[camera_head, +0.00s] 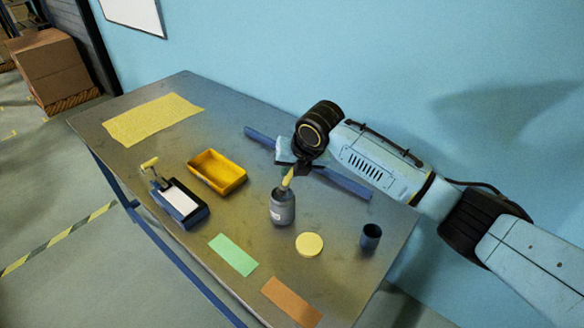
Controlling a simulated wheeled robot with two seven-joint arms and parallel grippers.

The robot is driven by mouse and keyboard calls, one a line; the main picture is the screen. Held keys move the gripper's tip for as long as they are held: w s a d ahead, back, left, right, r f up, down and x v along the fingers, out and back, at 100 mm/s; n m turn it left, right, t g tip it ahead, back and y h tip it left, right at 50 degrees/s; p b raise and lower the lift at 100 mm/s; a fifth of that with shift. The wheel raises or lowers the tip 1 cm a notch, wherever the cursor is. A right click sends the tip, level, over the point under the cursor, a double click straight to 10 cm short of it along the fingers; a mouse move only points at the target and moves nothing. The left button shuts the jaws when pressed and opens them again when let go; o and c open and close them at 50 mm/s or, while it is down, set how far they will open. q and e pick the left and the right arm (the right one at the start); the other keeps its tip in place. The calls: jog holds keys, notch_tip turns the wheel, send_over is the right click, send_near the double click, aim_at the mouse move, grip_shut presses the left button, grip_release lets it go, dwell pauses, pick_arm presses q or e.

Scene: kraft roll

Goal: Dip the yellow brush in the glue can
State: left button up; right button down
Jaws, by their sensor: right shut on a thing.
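The yellow brush (288,177) is upright, slightly tilted, with its lower end down in the mouth of the grey glue can (282,208). The can stands on the table and has a pale label on its side. My right gripper (294,168) is above the can, shut on the upper part of the brush; its fingers partly hide the handle. How deep the brush reaches inside the can is hidden. My left gripper is not in view.
A yellow tray (218,183), a blue holder with a small roller (180,203), yellow paper (153,118), green (233,254) and orange (291,301) strips, a yellow disc (309,244) and a dark cup (371,237) lie around. A blue bar (343,183) lies behind the can.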

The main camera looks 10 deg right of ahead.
jog(key=shift+f, duration=0.5)
dwell(0.7)
notch_tip(320, 180, up, 7)
jog(key=p, duration=0.7)
jog(key=shift+r, duration=0.1)
dwell(0.8)
